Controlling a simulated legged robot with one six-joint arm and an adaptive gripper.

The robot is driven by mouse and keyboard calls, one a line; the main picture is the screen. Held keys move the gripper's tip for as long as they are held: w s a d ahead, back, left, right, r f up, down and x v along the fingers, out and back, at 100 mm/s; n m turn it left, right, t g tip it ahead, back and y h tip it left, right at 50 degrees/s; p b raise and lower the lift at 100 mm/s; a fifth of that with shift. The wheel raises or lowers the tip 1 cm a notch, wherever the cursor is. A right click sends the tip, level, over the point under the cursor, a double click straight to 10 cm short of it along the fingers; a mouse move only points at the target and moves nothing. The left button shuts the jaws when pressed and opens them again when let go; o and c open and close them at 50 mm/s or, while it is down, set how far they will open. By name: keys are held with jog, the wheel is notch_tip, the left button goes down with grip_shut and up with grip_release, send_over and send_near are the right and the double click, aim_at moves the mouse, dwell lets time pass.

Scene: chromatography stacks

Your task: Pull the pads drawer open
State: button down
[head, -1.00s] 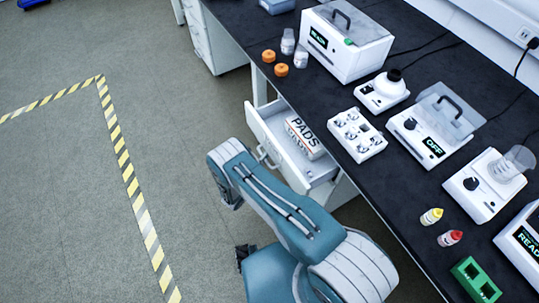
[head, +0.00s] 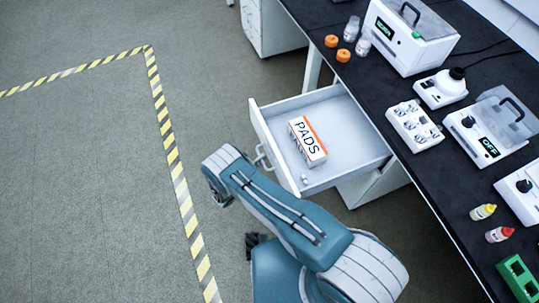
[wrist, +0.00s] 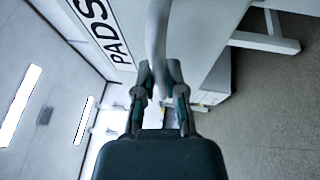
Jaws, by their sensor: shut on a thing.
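The pads drawer (head: 345,168) is a white drawer under the black bench, pulled well out, with its inside open to view. A white and orange box marked PADS (head: 307,142) lies in it near the front. The drawer's handle (head: 262,158) is on its front panel, partly hidden by my arm in the head view. In the wrist view the curved handle (wrist: 157,30) runs between the fingers of my gripper (wrist: 161,75), which is shut on it. The drawer front with its PADS label (wrist: 103,30) shows beside the handle. My gripper is hidden in the head view.
The black bench top (head: 440,190) holds a white vial rack (head: 415,125), instruments, two orange caps, and yellow and red bottles near its front edge. Open grey floor (head: 90,190) with yellow-black tape (head: 170,150) lies left of the drawer.

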jog(key=shift+s+a+f, duration=0.25)
jog(key=shift+s+a, duration=0.1)
jog(key=shift+a, duration=0.3)
jog(key=c, duration=0.8)
grip_release()
jog(key=shift+o, duration=0.5)
jog(key=shift+w+r, duration=0.1)
jog(key=v, duration=1.2)
jog(key=shift+w, duration=0.1)
